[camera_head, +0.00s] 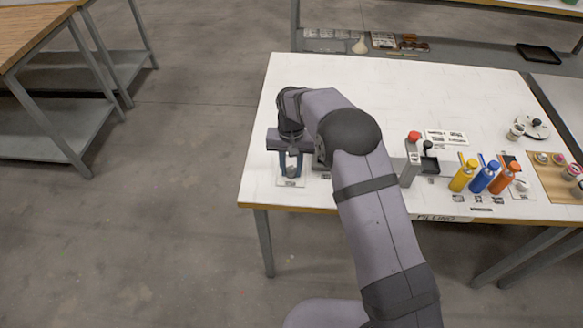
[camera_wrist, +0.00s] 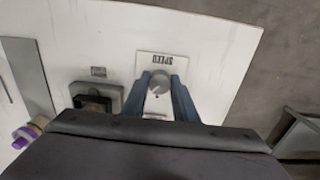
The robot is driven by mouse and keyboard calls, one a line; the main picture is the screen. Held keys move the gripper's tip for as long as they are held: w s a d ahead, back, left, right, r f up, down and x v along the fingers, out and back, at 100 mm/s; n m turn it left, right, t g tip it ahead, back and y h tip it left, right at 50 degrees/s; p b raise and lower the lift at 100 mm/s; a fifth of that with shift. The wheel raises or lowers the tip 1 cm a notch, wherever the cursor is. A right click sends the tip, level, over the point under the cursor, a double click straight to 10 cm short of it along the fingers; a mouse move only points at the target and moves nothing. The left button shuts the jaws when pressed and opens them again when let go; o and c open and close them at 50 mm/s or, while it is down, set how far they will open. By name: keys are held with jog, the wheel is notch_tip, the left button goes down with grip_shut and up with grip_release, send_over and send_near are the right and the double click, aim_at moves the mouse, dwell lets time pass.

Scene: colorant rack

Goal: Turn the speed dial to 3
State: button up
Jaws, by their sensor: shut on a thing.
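The speed dial is a grey round knob (camera_wrist: 160,84) on a white plate (camera_wrist: 148,66) with the printed word SPEED, seen in the wrist view. In the head view the knob (camera_head: 291,171) shows small and partly covered at the table's left front. My gripper (camera_wrist: 160,92) points down over the plate, its two blue-grey fingers on either side of the knob. It is shut on the knob. The scale marks and the pointer setting are too small to read.
A grey device with a dark square recess (camera_wrist: 97,98) sits beside the dial plate. On the white table (camera_head: 330,75) stand a grey dispenser with a red top (camera_head: 411,160) and yellow (camera_head: 463,177), blue (camera_head: 484,177) and orange (camera_head: 505,178) bottles. The table's back left is clear.

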aim_at(291, 170)
jog(key=m, duration=0.3)
jog(key=shift+w+r+m, duration=0.1)
jog(key=shift+m, duration=0.2)
jog(key=shift+a, duration=0.1)
dwell(0.4)
jog(key=o, duration=1.1)
jog(key=shift+c, duration=0.2)
jog(key=shift+r+b, duration=0.95)
jog(key=shift+r, duration=2.65)
